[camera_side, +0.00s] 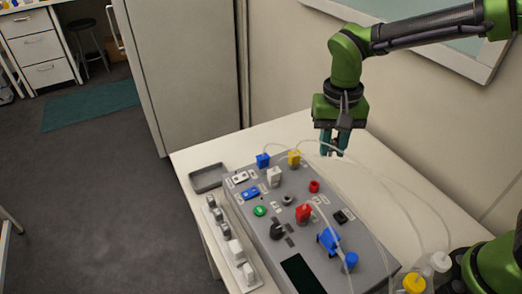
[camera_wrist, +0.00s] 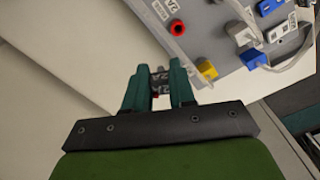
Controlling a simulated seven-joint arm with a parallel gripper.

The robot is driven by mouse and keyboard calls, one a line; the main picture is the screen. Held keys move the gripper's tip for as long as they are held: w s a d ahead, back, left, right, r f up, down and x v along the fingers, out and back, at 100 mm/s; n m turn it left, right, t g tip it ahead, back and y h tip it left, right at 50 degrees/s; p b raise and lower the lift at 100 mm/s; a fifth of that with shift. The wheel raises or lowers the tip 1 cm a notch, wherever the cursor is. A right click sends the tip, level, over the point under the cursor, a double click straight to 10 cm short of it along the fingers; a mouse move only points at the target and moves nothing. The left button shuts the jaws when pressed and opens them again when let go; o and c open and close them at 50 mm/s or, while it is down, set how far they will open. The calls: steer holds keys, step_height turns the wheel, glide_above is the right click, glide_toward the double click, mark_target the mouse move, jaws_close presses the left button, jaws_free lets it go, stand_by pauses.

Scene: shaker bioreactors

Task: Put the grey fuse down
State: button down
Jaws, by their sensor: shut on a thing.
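My gripper (camera_side: 336,149) hangs above the back right of the white table, beyond the rear edge of the grey control panel (camera_side: 262,232). In the wrist view, the teal fingers of my gripper (camera_wrist: 158,85) are closed around a small dark grey piece with pale lettering, the grey fuse (camera_wrist: 159,77). Most of the fuse is hidden between the fingers, and in the side view I cannot make it out. The fuse is held clear of the panel.
The panel carries blue, yellow, white and red parts, with thin clear tubes arching over it near my gripper. An empty grey tray (camera_side: 209,177) and a pale rack (camera_side: 231,245) lie along its left side. Capped bottles (camera_side: 414,283) stand at the lower right. The table (camera_side: 205,152) is bare behind the panel.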

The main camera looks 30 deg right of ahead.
steer(key=w+d+r+n, duration=0.1)
steer(key=d+r+n, duration=0.15)
steer(key=d, duration=0.45)
steer(key=d+r+n, duration=0.1)
steer(key=d+n, duration=0.2)
steer(key=d, duration=0.4)
steer(key=s+f, duration=0.4)
steer(key=s+d+f, duration=0.1)
steer(key=s+f, duration=0.3)
steer(key=s, duration=0.1)
steer(key=s+d+f, duration=0.1)
steer(key=s+f, duration=0.4)
steer(key=shift+f, duration=0.1)
glide_above(363, 168)
steer(key=s, duration=0.2)
steer(key=shift+w+a+f, duration=0.1)
steer(key=shift+w+f, duration=0.05)
steer(key=shift+f, duration=0.6)
steer(key=shift+w, duration=0.65)
steer(key=shift+w+f, duration=0.2)
steer(key=shift+f, duration=1.6)
steer(key=shift+f, duration=0.15)
steer(key=c, duration=0.9)
jaws_free()
steer(key=shift+c, duration=0.2)
